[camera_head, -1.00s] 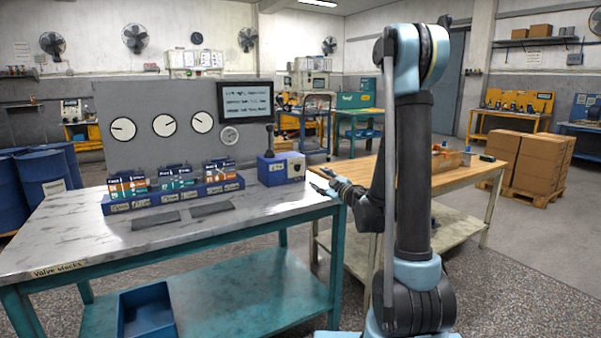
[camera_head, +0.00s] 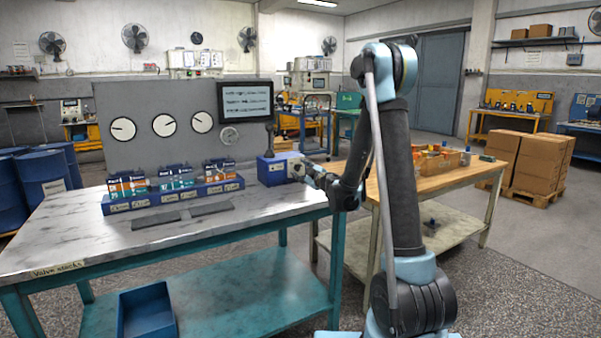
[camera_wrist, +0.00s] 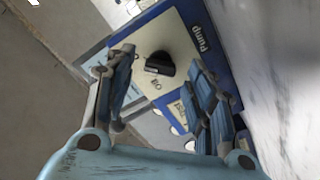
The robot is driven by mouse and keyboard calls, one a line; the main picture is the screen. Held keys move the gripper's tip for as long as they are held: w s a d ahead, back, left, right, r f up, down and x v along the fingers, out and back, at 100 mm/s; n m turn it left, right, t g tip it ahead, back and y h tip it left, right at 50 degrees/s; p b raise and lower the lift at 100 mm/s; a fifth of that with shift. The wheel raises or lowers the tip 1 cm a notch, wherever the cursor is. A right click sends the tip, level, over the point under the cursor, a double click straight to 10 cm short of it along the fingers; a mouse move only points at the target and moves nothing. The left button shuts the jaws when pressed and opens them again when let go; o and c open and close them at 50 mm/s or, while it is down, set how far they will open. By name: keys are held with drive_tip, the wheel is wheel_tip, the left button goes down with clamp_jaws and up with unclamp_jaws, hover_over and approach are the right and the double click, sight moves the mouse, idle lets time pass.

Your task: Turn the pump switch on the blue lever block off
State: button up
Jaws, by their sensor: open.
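The blue lever block (camera_head: 271,171) stands at the right end of the marble-topped table, with a dark lever (camera_head: 269,139) upright on top. In the wrist view its pale front plate (camera_wrist: 183,35) carries the word "Pump" and a black rotary pump switch (camera_wrist: 159,64). A short label beside the knob is too small to read surely. My gripper (camera_wrist: 160,62) is open, one finger on each side of the knob as seen from the wrist. I cannot tell whether either finger touches it. In the head view my gripper (camera_head: 302,170) is at the block's right face, partly hiding it.
A rack of valve blocks (camera_head: 172,198) stands left on the marble table (camera_head: 90,235). Flat grey plates lie before it. A panel (camera_head: 100,100) with gauges and a screen (camera_head: 245,101) rises behind. A wooden table (camera_head: 420,185) with small items is at right.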

drive_tip(key=shift+x, duration=1.05)
drive_tip(key=c, duration=1.1)
drive_tip(key=shift+o, duration=0.2)
drive_tip(key=shift+n, duration=0.3)
drive_tip(key=n, duration=0.9)
drive_tip(key=shift+s+f, duration=0.1)
drive_tip(key=shift+s, duration=0.05)
drive_tip(key=n, duration=0.4)
drive_tip(key=shift+f+n, duration=0.1)
drive_tip(key=shift+n, duration=0.2)
drive_tip(key=shift+d+n, duration=0.1)
drive_tip(key=shift+n, duration=1.7)
